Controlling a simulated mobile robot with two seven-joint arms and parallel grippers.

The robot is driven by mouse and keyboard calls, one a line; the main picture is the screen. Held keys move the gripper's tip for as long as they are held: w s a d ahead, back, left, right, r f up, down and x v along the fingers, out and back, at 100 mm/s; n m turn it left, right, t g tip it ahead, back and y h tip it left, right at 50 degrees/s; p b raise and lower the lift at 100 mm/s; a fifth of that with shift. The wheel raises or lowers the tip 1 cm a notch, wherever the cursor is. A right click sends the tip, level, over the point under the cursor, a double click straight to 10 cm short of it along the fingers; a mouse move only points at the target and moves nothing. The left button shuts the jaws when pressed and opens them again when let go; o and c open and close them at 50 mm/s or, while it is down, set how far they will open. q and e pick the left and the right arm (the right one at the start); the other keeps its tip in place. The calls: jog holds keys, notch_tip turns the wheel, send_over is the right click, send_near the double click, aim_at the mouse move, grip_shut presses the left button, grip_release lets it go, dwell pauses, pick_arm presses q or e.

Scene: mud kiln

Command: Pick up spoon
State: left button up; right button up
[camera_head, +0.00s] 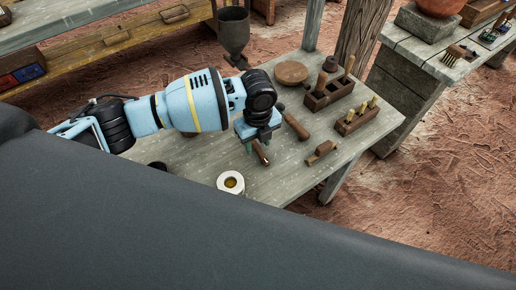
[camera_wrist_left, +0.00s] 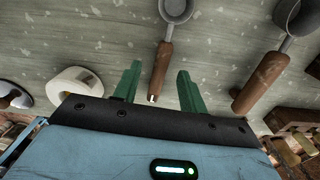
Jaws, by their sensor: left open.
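A spoon with a brown wooden handle (camera_wrist_left: 161,68) and a grey metal bowl (camera_wrist_left: 176,9) lies on the grey wooden table. Its handle end (camera_head: 262,154) shows below my left gripper (camera_head: 256,144) in the head view; the gripper hides the rest there. In the left wrist view my left gripper (camera_wrist_left: 156,88) is open, with its green fingers on either side of the handle, apart from it. A second, similar spoon (camera_wrist_left: 262,76) lies to the right, its handle (camera_head: 296,126) also visible in the head view. My right gripper is not in view.
A wooden disc (camera_head: 291,73), a tool box (camera_head: 328,93), a block with pegs (camera_head: 357,117) and a small wooden piece (camera_head: 321,152) lie to the right.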

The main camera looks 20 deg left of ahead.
pick_arm(q)
jog(key=shift+f, duration=0.75)
jog(key=shift+c, duration=0.3)
grip_shut()
jog(key=shift+r, duration=0.1)
jog(key=shift+r, duration=0.35)
notch_tip(320, 180, up, 3)
jog(key=shift+s+d+f, duration=0.1)
jog(key=shift+s+d, duration=0.05)
jog(key=s+d, duration=0.3)
jog(key=s, duration=0.1)
jog(key=s+d+r, duration=0.1)
jog(key=s+d, duration=0.2)
jog(key=s, duration=0.1)
jog(key=s+d, duration=0.3)
jog(key=s, duration=0.1)
jog(key=shift+s+d+r, duration=0.2)
jog(key=shift+s, duration=0.1)
